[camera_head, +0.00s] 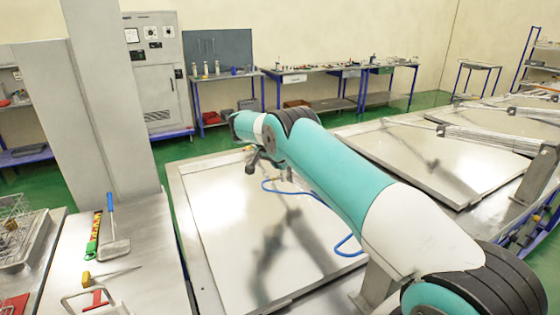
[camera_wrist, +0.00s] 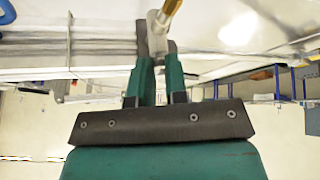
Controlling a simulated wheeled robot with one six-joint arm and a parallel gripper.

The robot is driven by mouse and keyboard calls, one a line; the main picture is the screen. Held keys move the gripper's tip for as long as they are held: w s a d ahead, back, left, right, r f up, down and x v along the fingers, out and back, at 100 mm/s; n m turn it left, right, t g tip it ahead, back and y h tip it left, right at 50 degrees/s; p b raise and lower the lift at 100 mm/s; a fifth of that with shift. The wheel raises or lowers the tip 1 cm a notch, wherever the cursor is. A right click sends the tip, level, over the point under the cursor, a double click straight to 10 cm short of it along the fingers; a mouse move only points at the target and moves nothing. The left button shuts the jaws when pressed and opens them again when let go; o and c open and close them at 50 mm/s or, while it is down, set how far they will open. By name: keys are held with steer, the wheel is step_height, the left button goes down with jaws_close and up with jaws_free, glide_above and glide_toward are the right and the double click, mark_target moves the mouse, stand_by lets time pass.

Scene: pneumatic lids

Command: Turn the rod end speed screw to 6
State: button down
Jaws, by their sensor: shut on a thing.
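In the wrist view, my gripper (camera_wrist: 160,50) has its two green fingers close together, shut at the end of a silver cylinder (camera_wrist: 85,45) that runs in from the left. The rod end speed screw between the fingertips is mostly hidden, and its scale and setting cannot be read. A grey block and a brass-coloured rod (camera_wrist: 171,8) stand just beyond the fingertips. In the head view, my teal arm reaches over the nearest metal lid (camera_head: 225,220) and hides most of that lid's cylinder. The gripper's jaws cannot be made out there.
A blue hose (camera_head: 347,245) loops over the near lid. Another lid (camera_head: 440,165) with a silver cylinder (camera_head: 490,138) lies to the right. A grey pillar (camera_head: 110,100) stands at left. The bench (camera_head: 150,240) holds tools, including a yellow-handled screwdriver (camera_head: 88,279).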

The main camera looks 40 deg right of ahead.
steer(key=c, duration=1.4)
jaws_free()
